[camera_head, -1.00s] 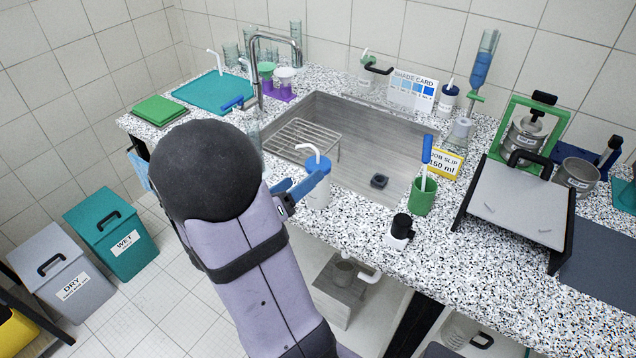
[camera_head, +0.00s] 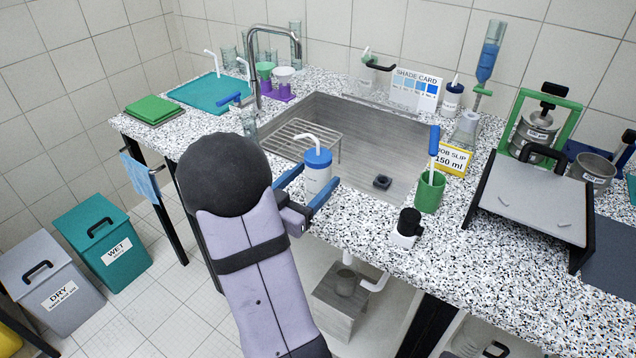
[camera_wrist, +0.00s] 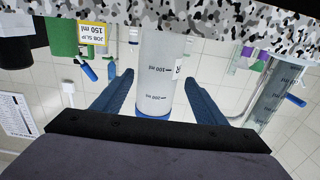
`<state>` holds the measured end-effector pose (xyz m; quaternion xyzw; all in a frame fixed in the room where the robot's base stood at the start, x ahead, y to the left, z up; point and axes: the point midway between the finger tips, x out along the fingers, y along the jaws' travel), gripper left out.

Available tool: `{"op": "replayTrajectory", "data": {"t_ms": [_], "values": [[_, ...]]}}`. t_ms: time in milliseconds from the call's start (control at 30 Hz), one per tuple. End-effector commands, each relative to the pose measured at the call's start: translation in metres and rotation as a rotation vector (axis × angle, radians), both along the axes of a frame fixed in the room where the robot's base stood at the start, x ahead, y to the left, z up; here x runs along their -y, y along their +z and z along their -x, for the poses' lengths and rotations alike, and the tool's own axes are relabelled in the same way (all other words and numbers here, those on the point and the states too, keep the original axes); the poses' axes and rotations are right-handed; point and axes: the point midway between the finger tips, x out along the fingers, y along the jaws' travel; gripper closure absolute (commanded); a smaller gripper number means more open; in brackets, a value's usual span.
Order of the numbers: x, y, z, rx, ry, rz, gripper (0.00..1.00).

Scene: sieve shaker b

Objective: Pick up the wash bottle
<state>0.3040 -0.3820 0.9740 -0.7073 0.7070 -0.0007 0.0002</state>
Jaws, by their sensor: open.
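The wash bottle (camera_head: 317,182) is white with a blue cap and a bent white spout. It stands upright on the speckled counter at the sink's front edge. My gripper (camera_head: 319,176) is open, with one blue finger on each side of the bottle. In the wrist view the bottle (camera_wrist: 156,75) appears upside down, with ml marks on its body and its blue cap low in the picture. It sits between the spread fingers of my gripper (camera_wrist: 158,80), with a visible gap on the left side.
The sink (camera_head: 385,150) with a wire rack (camera_head: 300,136) lies behind the bottle. A green cup (camera_head: 429,192) and a black-topped container (camera_head: 407,226) stand to the right. A yellow-edged job slip (camera_head: 452,160) and a tap (camera_head: 258,70) stand farther back.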

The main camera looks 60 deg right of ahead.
Motion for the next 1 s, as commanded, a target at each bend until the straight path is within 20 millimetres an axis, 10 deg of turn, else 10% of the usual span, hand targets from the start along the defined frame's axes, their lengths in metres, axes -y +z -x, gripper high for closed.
{"op": "replayTrajectory", "data": {"t_ms": [1000], "values": [[0.056,-0.003,0.004,-0.001,0.0,-0.001,0.41]]}}
